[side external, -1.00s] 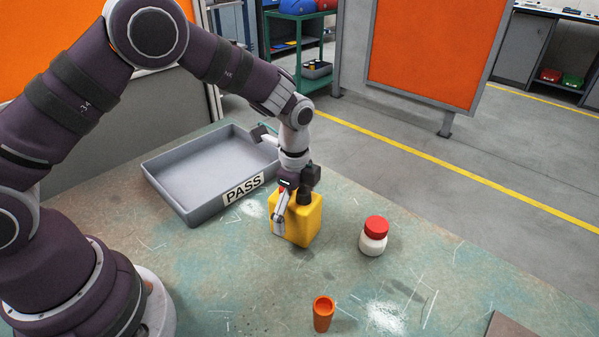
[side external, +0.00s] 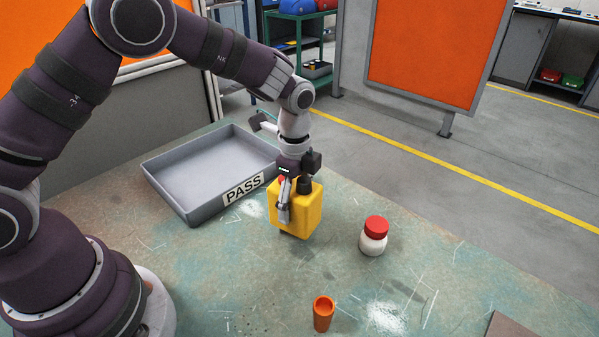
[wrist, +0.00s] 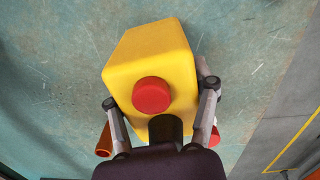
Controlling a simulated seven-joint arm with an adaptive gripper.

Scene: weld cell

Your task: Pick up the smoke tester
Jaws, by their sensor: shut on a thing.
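The smoke tester appears to be the yellow box-shaped device (side external: 309,215) with a red round button, which shows clearly in the wrist view (wrist: 152,50). My gripper (side external: 284,212) is shut on it, with one finger on its near left side in the side view. In the wrist view my two fingers (wrist: 160,95) lie along opposite sides of the yellow body. The device is upright and looks slightly raised off the bench, with a shadow below it. Its far side is hidden.
A grey tray labelled PASS (side external: 163,172) stands to the left on the bench. A white jar with a red lid (side external: 374,236) is close on the right. An orange cup (side external: 323,313) stands at the front. Bench space between them is clear.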

